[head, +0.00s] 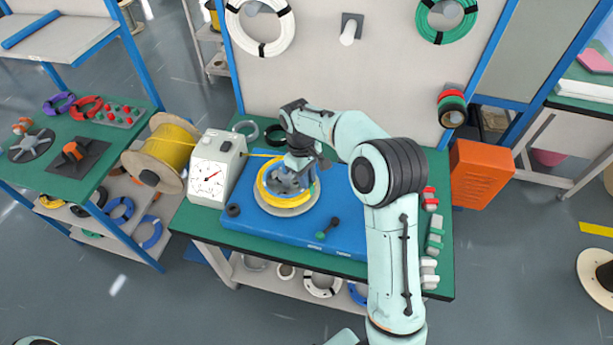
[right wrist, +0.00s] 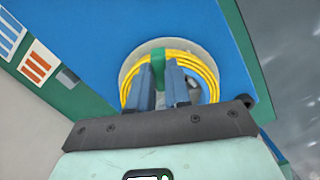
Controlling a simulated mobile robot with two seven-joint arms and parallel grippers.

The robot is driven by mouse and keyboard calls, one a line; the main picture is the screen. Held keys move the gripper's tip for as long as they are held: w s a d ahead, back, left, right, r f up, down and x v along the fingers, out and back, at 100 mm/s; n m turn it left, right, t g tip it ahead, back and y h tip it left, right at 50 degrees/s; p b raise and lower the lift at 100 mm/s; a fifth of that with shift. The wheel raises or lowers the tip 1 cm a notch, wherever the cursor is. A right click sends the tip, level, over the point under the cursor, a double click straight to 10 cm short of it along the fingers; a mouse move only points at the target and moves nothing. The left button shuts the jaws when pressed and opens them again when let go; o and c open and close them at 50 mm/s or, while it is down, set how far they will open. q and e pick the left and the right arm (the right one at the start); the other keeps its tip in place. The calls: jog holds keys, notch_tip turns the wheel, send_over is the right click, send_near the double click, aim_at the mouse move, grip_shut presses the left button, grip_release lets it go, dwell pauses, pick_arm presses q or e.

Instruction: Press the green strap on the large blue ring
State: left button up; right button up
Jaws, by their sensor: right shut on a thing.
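A yellow cable coil (head: 262,187) lies on a pale round plate (head: 292,211) on the blue mat; it is yellow, not blue. My right gripper (head: 290,178) reaches down over the coil. Its two blue-grey fingers (right wrist: 160,76) are shut on the green strap, one on either side of it. The coil also shows in the right wrist view (right wrist: 207,71). Gripper and arm hide part of the coil in the head view. My left gripper is not in view.
A white dial box (head: 215,170) and a yellow cable spool (head: 172,145) stand left of the coil. Red, green and white pieces line the right edge. Blue rings lie on the lower left shelf.

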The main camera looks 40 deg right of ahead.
aim_at(308, 194)
jog(key=shift+f, duration=0.15)
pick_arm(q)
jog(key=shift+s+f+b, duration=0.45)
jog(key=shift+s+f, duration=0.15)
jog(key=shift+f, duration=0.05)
pick_arm(e)
jog(key=shift+f, duration=1.4)
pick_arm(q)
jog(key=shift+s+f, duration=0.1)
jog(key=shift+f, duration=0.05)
pick_arm(e)
jog(key=shift+f, duration=0.5)
jog(key=shift+f, duration=0.1)
jog(key=o, duration=0.9)
jog(key=shift+c, duration=0.2)
